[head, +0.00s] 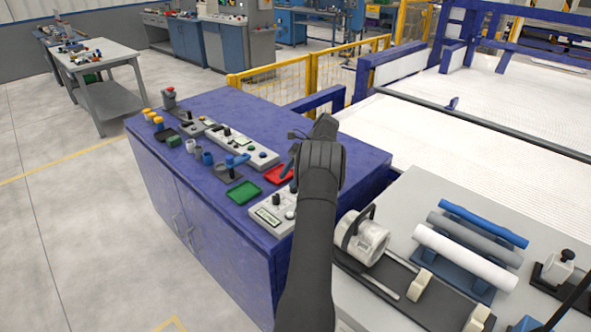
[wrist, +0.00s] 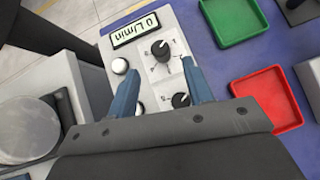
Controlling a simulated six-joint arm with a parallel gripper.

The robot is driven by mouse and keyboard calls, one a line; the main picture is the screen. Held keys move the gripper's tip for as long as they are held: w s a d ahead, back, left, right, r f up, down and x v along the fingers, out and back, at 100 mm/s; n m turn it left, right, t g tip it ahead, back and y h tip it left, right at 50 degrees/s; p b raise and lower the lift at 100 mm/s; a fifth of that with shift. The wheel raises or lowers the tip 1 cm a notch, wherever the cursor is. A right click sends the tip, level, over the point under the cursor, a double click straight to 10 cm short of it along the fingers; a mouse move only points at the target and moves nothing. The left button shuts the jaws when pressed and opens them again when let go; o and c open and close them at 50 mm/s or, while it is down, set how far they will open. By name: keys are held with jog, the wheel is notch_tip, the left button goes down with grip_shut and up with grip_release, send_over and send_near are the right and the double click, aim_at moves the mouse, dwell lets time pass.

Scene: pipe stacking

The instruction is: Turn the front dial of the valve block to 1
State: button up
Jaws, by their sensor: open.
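The valve block (wrist: 146,27) is a light grey panel with a small display (wrist: 134,31) reading "0 L/min", upside down in the wrist view. A black dial (wrist: 160,48) sits near the display; its pointer setting is too small to read surely. A second black dial (wrist: 181,100) sits closer to my gripper, partly covered by a finger. In the head view the block (head: 269,215) stands at the cabinet's near edge, with one dial (head: 276,200) showing. My gripper (wrist: 162,85) is open and empty, its blue fingers on either side of the panel's middle, apart from the display-side dial.
White buttons (wrist: 120,66) are on the block. A green tray (wrist: 235,20) and a red tray (wrist: 267,99) lie beside it. A flanged pipe fitting (head: 362,238) and several pipes (head: 467,257) are on the neighbouring bench to the right.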

aim_at(277, 195)
jog(key=shift+v, duration=1.8)
jog(key=shift+s+a, duration=0.1)
jog(key=x, duration=1.1)
jog(key=shift+s+a+f, duration=0.1)
jog(key=shift+a+f, duration=0.1)
jog(key=shift+f, duration=0.15)
